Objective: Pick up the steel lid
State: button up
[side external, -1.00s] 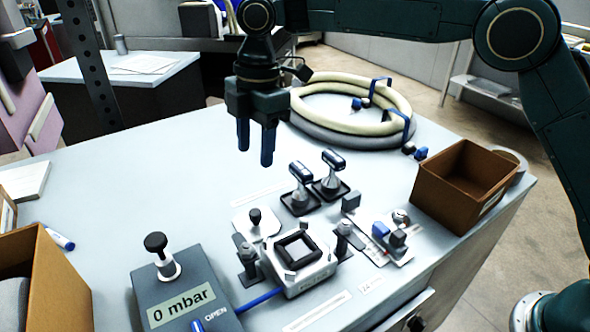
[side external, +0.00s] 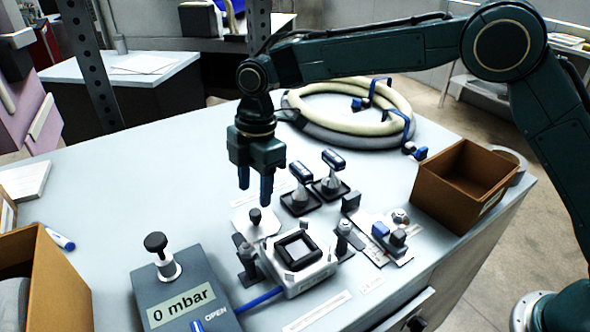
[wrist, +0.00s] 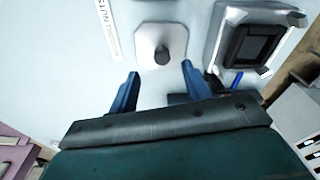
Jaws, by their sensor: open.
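The steel lid (side external: 243,222) is a pale square plate with cut corners and a dark knob (side external: 255,214) standing up from its middle. It lies flat on the table behind the grey chamber block. It also shows in the wrist view (wrist: 147,38), just beyond my fingertips, with its knob (wrist: 163,55) between the lines of the two fingers. My gripper (side external: 255,202) points down over the lid, its blue fingers open and empty. In the wrist view the fingers (wrist: 159,68) stand apart. I cannot tell exactly how high the tips are above the knob.
The chamber block (side external: 302,270) with a dark square opening stands in front of the lid. A pressure gauge box (side external: 182,290), a brown bin (side external: 465,185) and coiled hoses (side external: 345,110) lie around.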

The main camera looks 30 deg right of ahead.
aim_at(255, 211)
jog(key=shift+f, duration=0.1)
jog(key=shift+s+a+f, duration=0.1)
jog(key=shift+a+f, duration=0.05)
jog(key=shift+f, duration=1.1)
jog(key=shift+s+a+f, duration=0.1)
jog(key=shift+a+f, duration=0.05)
jog(key=shift+f, duration=1.1)
grip_shut()
jog(key=shift+r, duration=0.1)
notch_tip(255, 211, up, 10)
